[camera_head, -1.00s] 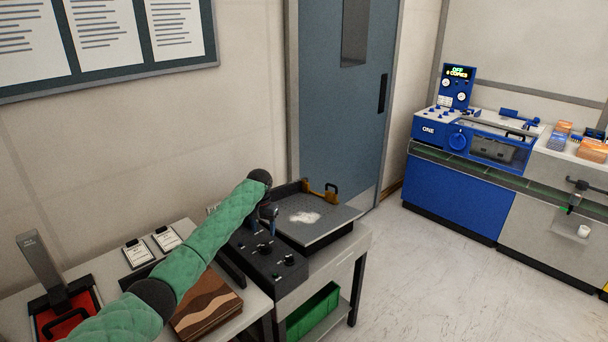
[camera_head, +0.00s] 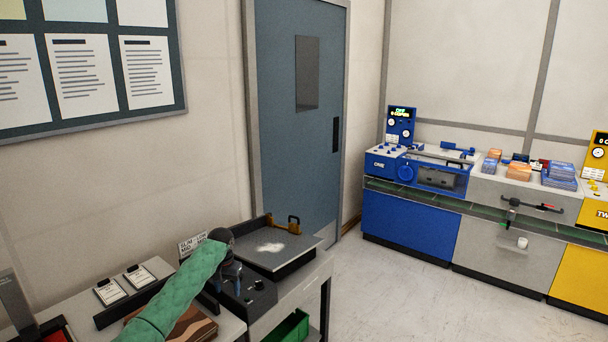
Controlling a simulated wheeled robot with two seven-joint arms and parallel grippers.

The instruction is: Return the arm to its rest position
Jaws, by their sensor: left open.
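My left arm in its green quilted sleeve comes in from the lower left. It ends in a black wrist, and my left gripper (camera_head: 233,272) points down over the black control box (camera_head: 258,291). The gripper is small, dark and partly hidden by the wrist, and I see nothing held in it. I cannot tell whether it touches the box. My right gripper is out of view.
A flat grey tray (camera_head: 291,251) with white powder lies beside the control box. Clipboards (camera_head: 111,291) and a brown striped block (camera_head: 204,326) lie on the near table. A blue machine (camera_head: 408,213) stands across the open floor (camera_head: 390,290).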

